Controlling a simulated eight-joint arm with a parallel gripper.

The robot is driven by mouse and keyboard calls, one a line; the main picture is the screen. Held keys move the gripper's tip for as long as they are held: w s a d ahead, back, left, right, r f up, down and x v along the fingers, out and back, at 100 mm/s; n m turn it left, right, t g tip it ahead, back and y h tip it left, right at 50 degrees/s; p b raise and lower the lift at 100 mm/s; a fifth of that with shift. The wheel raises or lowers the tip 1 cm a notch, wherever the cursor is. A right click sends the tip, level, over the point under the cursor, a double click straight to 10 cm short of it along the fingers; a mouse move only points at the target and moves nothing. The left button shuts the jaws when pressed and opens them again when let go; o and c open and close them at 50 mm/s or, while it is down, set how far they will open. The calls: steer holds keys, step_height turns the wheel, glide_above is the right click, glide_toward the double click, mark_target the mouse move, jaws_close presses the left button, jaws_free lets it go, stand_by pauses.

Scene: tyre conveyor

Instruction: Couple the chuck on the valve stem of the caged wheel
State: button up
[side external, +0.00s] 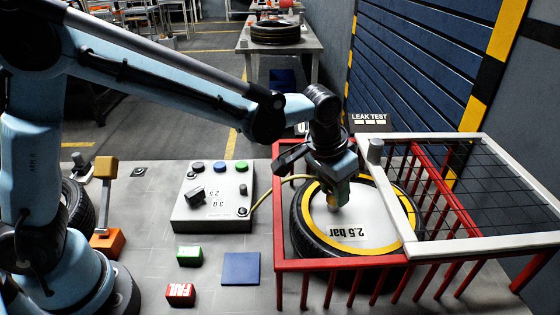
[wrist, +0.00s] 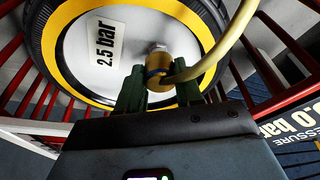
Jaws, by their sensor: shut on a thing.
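The wheel (side external: 372,226) lies flat in the red cage, a black tyre with a yellow ring around a white disc marked "2.5 bar". It also fills the top of the wrist view (wrist: 125,60). My gripper (side external: 335,190) reaches down into the cage over the disc. A silver metal fitting (wrist: 157,47), apparently the valve stem, shows right at the chuck's far end. I cannot tell whether they are coupled.
Red cage bars (side external: 305,275) surround the wheel; the white-framed mesh lid (side external: 480,138) is at the right. A control box (side external: 213,205) stands left of the cage. Green (side external: 189,256) and red FAIL (side external: 180,293) blocks and a blue pad (side external: 240,268) lie in front.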

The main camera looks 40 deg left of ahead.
steer(key=shift+f, duration=0.3)
steer(key=o, duration=1.2)
steer(key=shift+r, duration=0.1)
steer(key=d+v, duration=0.1)
steer(key=v, duration=1)
steer(key=s+a+f+n+t, duration=0.1)
steer(key=s+a, duration=0.3)
steer(key=a, duration=0.1)
steer(key=s+a+f+n+t, duration=0.1)
steer(key=s+a+f, duration=0.1)
steer(key=s+a, duration=0.2)
steer(key=s+a+f+n+t, duration=0.1)
steer(key=s+a, duration=0.3)
steer(key=a, duration=0.4)
steer(key=shift+a+f+t+y, duration=0.2)
steer(key=shift+f+t+y, duration=0.2)
steer(key=shift+t, duration=0.2)
